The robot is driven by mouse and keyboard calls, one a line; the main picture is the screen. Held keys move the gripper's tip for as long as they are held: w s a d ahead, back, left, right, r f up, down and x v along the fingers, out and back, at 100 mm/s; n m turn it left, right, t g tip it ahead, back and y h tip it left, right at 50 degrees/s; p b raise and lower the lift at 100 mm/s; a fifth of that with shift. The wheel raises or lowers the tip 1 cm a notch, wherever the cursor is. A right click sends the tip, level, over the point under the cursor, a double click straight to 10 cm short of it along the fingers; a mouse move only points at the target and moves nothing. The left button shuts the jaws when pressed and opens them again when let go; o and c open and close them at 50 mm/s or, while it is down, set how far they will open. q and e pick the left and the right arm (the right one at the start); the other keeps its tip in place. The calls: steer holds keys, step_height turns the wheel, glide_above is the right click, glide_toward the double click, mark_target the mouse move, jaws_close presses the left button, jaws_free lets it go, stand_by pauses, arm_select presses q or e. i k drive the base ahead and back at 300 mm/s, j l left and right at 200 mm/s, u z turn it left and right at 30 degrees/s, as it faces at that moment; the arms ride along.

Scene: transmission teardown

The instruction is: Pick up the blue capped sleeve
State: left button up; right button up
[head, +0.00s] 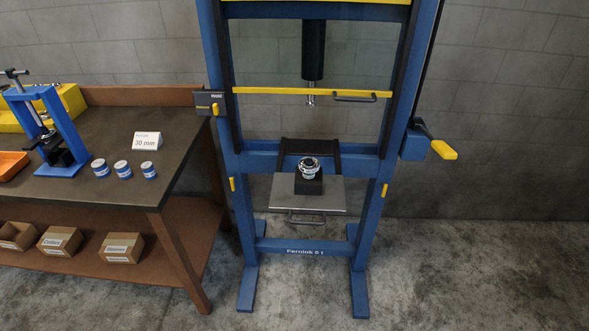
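Three small blue sleeves with whitish tops stand upright in a row on the dark workbench (100,197): a left one (101,169), a middle one (122,170) and a right one (148,171). They look alike, and I cannot tell which one is the task's blue capped sleeve. A white card reading "30 mm" (146,141) stands just behind the right one. Neither of my grippers is in view.
A blue bench press (56,120) and an orange tray (10,165) are left of the sleeves. A large blue shop press (232,165) stands right of the bench, with a metal part (308,167) on its bed. Cardboard boxes (121,247) sit on the lower shelf. Floor in front is clear.

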mark_target(123, 168)
steer(key=u, duration=1.25)
